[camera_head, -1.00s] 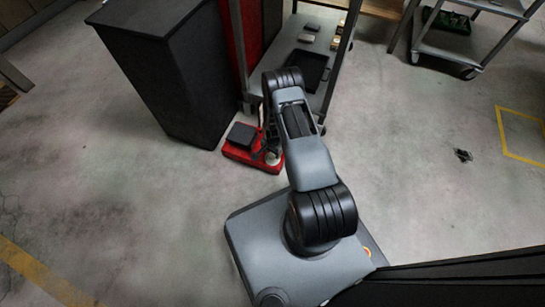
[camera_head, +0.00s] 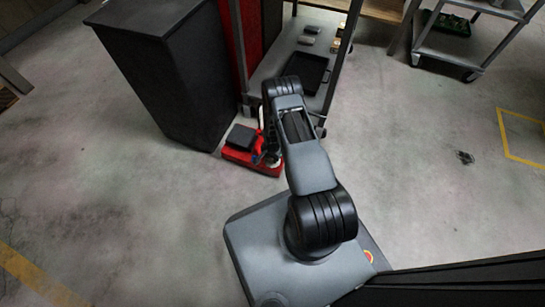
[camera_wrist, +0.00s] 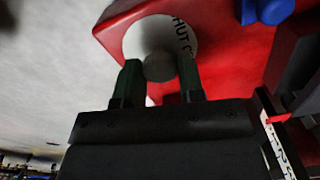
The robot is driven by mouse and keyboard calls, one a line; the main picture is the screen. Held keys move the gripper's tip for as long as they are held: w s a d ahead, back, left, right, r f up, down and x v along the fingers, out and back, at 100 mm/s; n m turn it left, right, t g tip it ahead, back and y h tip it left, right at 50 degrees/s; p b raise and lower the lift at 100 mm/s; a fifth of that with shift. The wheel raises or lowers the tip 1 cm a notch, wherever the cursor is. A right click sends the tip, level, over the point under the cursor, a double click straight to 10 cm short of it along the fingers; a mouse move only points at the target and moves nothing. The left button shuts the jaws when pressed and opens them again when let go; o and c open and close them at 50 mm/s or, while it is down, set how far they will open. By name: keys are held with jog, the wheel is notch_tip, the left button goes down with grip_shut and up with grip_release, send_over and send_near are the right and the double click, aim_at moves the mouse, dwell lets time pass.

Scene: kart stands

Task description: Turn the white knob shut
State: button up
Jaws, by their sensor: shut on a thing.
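The disc is on a red unit (camera_wrist: 225,60). My gripper (camera_wrist: 160,65) has its two dark green fingertips on either side of the knob and is shut on it. The knob's turn angle cannot be read. In the head view, the red unit (camera_head: 246,161) stands on the floor; my wrist hides the dial there.
A blue part (camera_wrist: 276,10) is on the red unit, right of the dial. In the head view, a tall dark cabinet (camera_head: 170,80) stands left behind the unit. A grey shelf cart (camera_head: 285,65) is behind.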

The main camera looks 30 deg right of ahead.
jog(key=c, duration=0.3)
jog(key=shift+n, duration=0.3)
jog(key=n, duration=0.3)
jog(key=shift+b, duration=0.4)
jog(key=n, duration=0.3)
jog(key=shift+n+b, duration=0.3)
jog(key=shift+n, duration=0.1)
jog(key=n, duration=0.4)
jog(key=shift+n+b, duration=0.35)
jog(key=shift+n, duration=1.75)
